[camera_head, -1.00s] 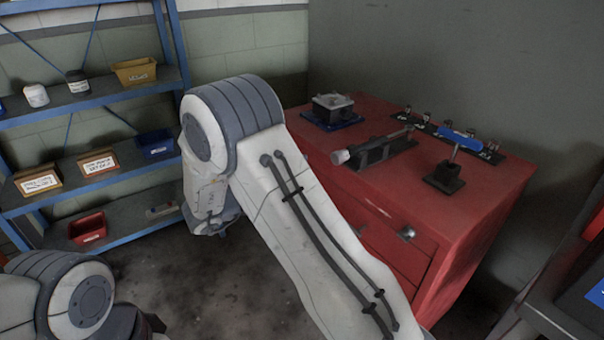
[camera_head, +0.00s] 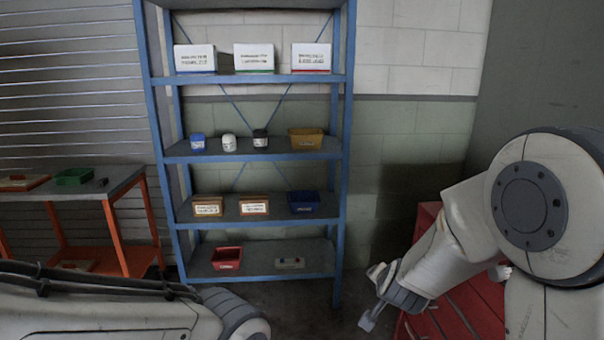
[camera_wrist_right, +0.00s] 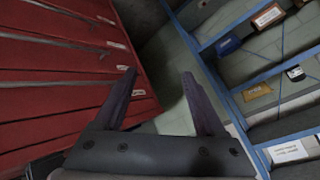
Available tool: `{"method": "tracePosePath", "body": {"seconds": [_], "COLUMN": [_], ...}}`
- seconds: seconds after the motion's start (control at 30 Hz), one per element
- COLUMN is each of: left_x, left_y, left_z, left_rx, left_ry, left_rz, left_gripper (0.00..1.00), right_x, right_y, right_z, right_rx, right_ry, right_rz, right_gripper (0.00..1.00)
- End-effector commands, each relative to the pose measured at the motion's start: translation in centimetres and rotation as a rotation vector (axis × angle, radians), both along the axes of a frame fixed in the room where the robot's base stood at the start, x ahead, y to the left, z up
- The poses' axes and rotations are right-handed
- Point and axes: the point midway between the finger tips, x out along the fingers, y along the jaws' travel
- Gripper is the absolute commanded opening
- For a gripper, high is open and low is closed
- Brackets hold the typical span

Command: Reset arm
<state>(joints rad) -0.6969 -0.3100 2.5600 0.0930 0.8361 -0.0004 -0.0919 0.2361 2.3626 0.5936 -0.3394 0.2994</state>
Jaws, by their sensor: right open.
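My right arm (camera_head: 535,205) comes in from the right of the head view, bent at a large joint. Its gripper (camera_head: 372,298) hangs at the lower middle right, partly in front of the red cabinet's near side. In the right wrist view the right gripper (camera_wrist_right: 160,88) has its two dark fingers spread apart with nothing between them. My left arm (camera_head: 110,310) crosses the lower left of the head view. Its gripper is out of the picture.
A blue-framed shelf (camera_head: 340,180) holds white boxes, jars and coloured bins. A red cabinet (camera_head: 470,300) stands at the lower right; its drawers (camera_wrist_right: 60,85) fill the left of the wrist view. An orange-legged table (camera_head: 115,225) is at the left. Floor shows between shelf and cabinet.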

Motion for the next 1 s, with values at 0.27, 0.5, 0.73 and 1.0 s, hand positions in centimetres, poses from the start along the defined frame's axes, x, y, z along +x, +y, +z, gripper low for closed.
{"method": "tracePosePath", "body": {"seconds": [0.27, 0.5, 0.73, 1.0], "left_x": [0.0, 0.0, 0.0, 0.0], "left_y": [0.0, 0.0, 0.0, 0.0], "left_z": [0.0, 0.0, 2.6, 6.2], "left_rx": [0.0, 0.0, 0.0, 0.0], "left_ry": [0.0, 0.0, 0.0, 0.0], "left_rz": [0.0, 0.0, 0.0, 0.0], "left_gripper": [0.0, 0.0, 0.0, 0.0], "right_x": [-9.8, -17.2, -19.9, -24.5], "right_y": [1.6, 0.1, 4.0, 9.7], "right_z": [-3.0, -4.3, -0.5, 5.3], "right_rx": [-0.169, -0.299, -0.343, -0.384], "right_ry": [0.351, 0.587, 0.633, 0.658], "right_rz": [0.461, 0.725, 0.905, 1.144], "right_gripper": [0.72, 0.72, 0.72, 0.72]}}
